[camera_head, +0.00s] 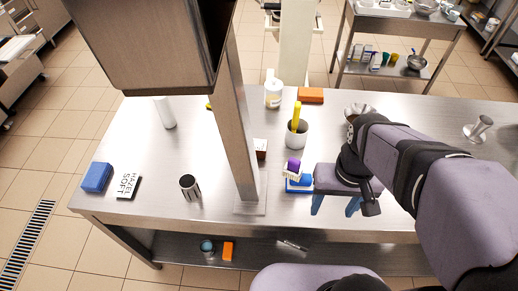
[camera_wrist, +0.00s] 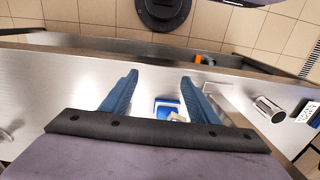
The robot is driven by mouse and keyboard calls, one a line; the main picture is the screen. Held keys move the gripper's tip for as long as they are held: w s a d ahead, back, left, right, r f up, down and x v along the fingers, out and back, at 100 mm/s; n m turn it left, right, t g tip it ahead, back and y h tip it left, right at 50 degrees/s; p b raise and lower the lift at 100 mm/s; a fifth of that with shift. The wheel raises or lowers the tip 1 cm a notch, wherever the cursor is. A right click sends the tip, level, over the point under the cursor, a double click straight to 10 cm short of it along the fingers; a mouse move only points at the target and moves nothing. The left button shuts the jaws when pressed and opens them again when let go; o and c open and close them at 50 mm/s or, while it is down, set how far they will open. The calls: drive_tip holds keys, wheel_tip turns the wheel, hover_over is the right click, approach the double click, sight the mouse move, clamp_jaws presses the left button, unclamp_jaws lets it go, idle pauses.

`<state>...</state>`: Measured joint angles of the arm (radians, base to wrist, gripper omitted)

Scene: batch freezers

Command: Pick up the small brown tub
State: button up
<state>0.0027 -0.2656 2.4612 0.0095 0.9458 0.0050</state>
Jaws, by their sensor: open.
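A small brown item (camera_head: 261,147), which may be the brown tub, stands on the steel table, partly hidden behind the post. I cannot make out its full shape, and I do not see it in the wrist view. My gripper (camera_head: 347,201) is open and empty above the table's front part, to the right of and nearer than the brown item. In the wrist view, its two blue fingers (camera_wrist: 160,77) are spread. A blue-and-white item (camera_wrist: 166,107) shows between and beyond them.
A purple-topped item (camera_head: 293,168) sits by a blue block (camera_head: 299,185), just left of my gripper. A cup (camera_head: 297,137) with a yellow tool stands behind. The steel post (camera_head: 240,150) blocks the middle. A metal cup (camera_head: 190,188) and HAZEL SOFT sign (camera_head: 129,187) stand left.

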drive_tip(key=w+a+m+t+y+b, duration=0.1)
drive_tip(key=w+a+m+y+b, duration=0.2)
drive_tip(key=w+m, duration=0.5)
drive_tip(key=w+a+m+t+y+b, duration=0.15)
drive_tip(key=w+m+y, duration=0.35)
drive_tip(key=w, duration=0.5)
drive_tip(key=w+a+m+y+b, duration=0.2)
drive_tip(key=w+m+y+b, duration=0.2)
drive_tip(key=w+m, duration=0.4)
drive_tip(key=n, duration=0.1)
approach(260, 145)
drive_tip(key=p, duration=0.1)
drive_tip(key=a+p, duration=0.1)
drive_tip(key=p, duration=0.1)
drive_tip(key=shift+w+a+f, duration=0.2)
drive_tip(key=shift+w+a, duration=0.05)
drive_tip(key=shift+a, duration=0.1)
drive_tip(key=shift+w+a+f, duration=0.1)
drive_tip(key=shift+a+f, duration=0.15)
drive_tip(key=shift+a+p, duration=0.1)
drive_tip(key=shift+p, duration=0.2)
drive_tip(key=shift+f+p+x, duration=0.2)
drive_tip(key=shift+p+x, duration=1.2)
drive_tip(key=shift+x, duration=1.1)
